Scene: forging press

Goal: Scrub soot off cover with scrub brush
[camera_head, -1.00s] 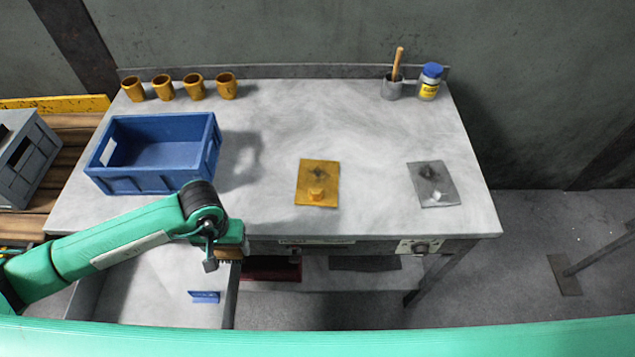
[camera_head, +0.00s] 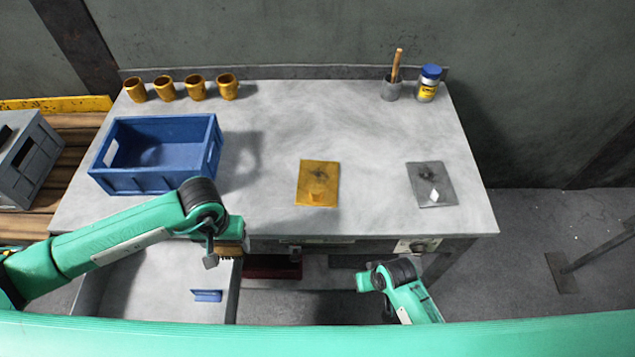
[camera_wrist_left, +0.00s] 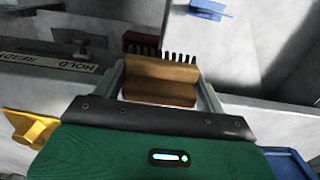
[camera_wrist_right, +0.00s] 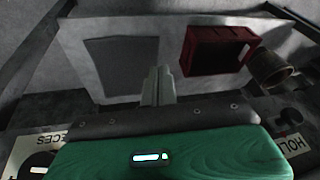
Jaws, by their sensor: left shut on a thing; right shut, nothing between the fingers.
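The scrub brush, a wooden block with dark bristles (camera_wrist_left: 160,75), is held between the fingers of my left gripper (camera_head: 228,250). That gripper is at the table's front edge, above the open drawer. A yellow cover plate (camera_head: 304,185) with a dark soot patch and a small raised knob lies on the table's front middle. A grey cover plate (camera_head: 440,190) with a dark soot patch and a light knob lies to its right. My right gripper (camera_wrist_right: 158,82) is shut and empty, low in front of the table; it also shows in the head view (camera_head: 362,283).
A blue crate (camera_head: 150,184) stands on the table's left. Several yellow cups (camera_head: 196,90), a grey pot (camera_head: 391,90) with a wooden handle and a blue-lidded jar (camera_head: 428,88) line the back. The open drawer (camera_head: 165,297) holds a blue piece (camera_head: 207,295). A red bin (camera_wrist_right: 215,50) sits below.

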